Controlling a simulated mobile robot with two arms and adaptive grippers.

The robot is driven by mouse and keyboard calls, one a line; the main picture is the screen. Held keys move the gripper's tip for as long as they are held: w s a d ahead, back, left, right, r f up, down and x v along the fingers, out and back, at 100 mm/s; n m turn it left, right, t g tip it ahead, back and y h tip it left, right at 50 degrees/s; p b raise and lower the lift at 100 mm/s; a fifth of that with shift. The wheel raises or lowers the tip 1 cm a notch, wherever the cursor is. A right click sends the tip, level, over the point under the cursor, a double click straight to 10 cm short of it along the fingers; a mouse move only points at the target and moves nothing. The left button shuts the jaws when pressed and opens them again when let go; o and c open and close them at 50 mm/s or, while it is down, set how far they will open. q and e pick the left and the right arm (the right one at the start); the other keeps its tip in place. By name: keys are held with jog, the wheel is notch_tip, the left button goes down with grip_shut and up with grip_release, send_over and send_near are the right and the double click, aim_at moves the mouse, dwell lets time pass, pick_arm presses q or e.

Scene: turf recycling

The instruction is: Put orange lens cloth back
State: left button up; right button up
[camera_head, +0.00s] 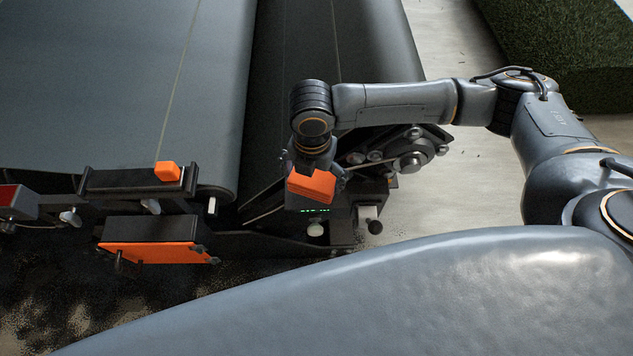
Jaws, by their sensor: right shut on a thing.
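My right gripper (314,172) points down at the end of my right arm, beside the large dark conveyor belt. It is shut on an orange piece (311,187), which looks like the orange lens cloth, folded or block-shaped. The piece is held just above a black box with small green lit marks (316,211). I cannot tell whether it touches the box. The gripper's fingers are partly hidden behind the orange piece. My left gripper is not in view.
A small orange block (167,171) sits on a black rail at the belt's edge. Below it is an orange panel (155,254) with knobs. Rollers and a pulley (411,161) are right of my gripper. A green turf roll (565,45) lies at the upper right. Bare floor (455,195) shows between.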

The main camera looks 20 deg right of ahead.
aim_at(316, 185)
jog(key=shift+d+f, duration=0.25)
jog(key=shift+f, duration=0.1)
jog(key=shift+d+f, duration=0.1)
jog(key=shift+f, duration=1.55)
jog(key=shift+f, duration=0.1)
jog(key=o, duration=0.8)
jog(key=shift+c, duration=0.2)
notch_tip(316, 185, up, 12)
jog(key=shift+r+p, duration=0.15)
jog(key=shift+p, duration=0.3)
